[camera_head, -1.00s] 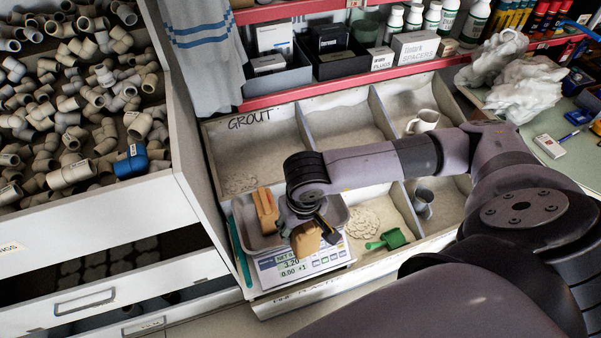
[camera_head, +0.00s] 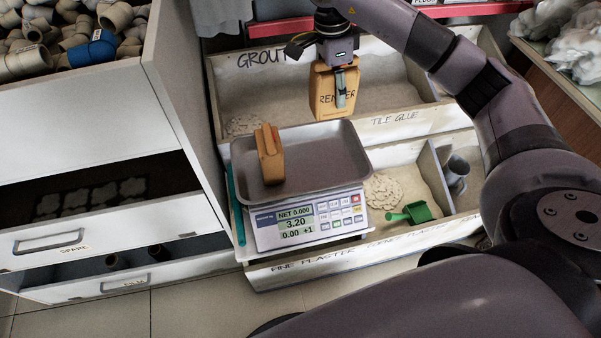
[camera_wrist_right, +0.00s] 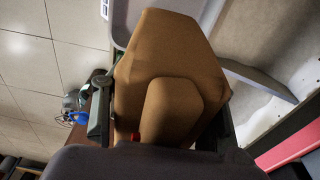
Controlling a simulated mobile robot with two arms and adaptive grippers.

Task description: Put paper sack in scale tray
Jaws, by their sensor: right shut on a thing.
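A tan paper sack marked RENDER (camera_head: 324,100) hangs upright in my right gripper (camera_head: 341,88), with one dark finger across its printed front. In the right wrist view, the sack (camera_wrist_right: 160,60) fills the middle between the two fingers. In the head view, its bottom shows at the back edge of the grey scale tray (camera_head: 325,155); the exact gap cannot be told. A second tan, sack-like item with a folded top (camera_head: 270,165) stands in the tray's left part. The tray's right part is bare. My left gripper is not in view.
The scale (camera_head: 310,220) shows 3.20. Behind it is the GROUT bin (camera_head: 285,85). A tall white drawer cabinet (camera_head: 90,120) stands close on the left.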

